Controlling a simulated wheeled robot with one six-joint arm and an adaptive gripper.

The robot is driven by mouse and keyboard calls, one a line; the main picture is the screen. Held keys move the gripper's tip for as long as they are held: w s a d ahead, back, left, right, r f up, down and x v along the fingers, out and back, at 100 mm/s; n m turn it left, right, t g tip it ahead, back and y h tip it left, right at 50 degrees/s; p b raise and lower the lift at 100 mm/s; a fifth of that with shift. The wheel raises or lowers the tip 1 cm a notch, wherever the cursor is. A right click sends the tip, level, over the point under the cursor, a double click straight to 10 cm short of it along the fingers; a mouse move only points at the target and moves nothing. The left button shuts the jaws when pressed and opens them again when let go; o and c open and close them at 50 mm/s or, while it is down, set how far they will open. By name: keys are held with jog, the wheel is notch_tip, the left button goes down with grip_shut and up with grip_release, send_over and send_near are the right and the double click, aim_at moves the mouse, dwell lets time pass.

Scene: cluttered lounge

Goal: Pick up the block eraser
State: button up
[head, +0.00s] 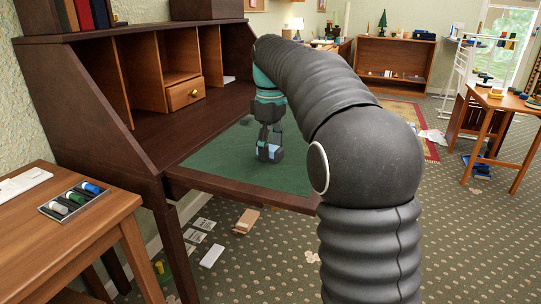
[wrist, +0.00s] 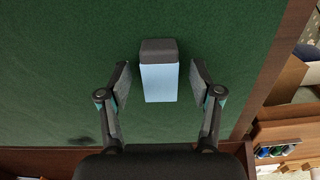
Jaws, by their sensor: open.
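The block eraser (wrist: 158,82), a light blue block with a dark grey end, lies on the green surface of the desk's fold-down leaf. In the wrist view it sits between the two fingers of my open gripper (wrist: 160,84), with a gap on each side. In the head view my gripper (head: 269,153) points down over the green writing surface (head: 225,155). The eraser (head: 273,149) shows there as a small pale blue patch, partly hidden by the fingers.
The dark wood desk (head: 130,120) has pigeonholes and a small drawer (head: 184,93) behind the leaf. A side table (head: 95,228) at the left holds a tray of coloured cylinders (head: 73,200). Papers and a small box (head: 246,221) lie on the carpet below the leaf.

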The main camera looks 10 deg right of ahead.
grip_shut()
jog(key=shift+r, duration=0.1)
jog(key=shift+r, duration=0.5)
notch_tip(320, 180, up, 3)
jog(key=shift+f+p, duration=0.1)
jog(key=shift+p, duration=0.55)
jog(key=s+d+r, duration=0.7)
jog(key=d, duration=0.2)
jog(key=shift+d+p, duration=0.15)
jog(key=shift+p, duration=0.15)
jog(key=c, duration=0.6)
grip_release()
jog(key=c, duration=0.5)
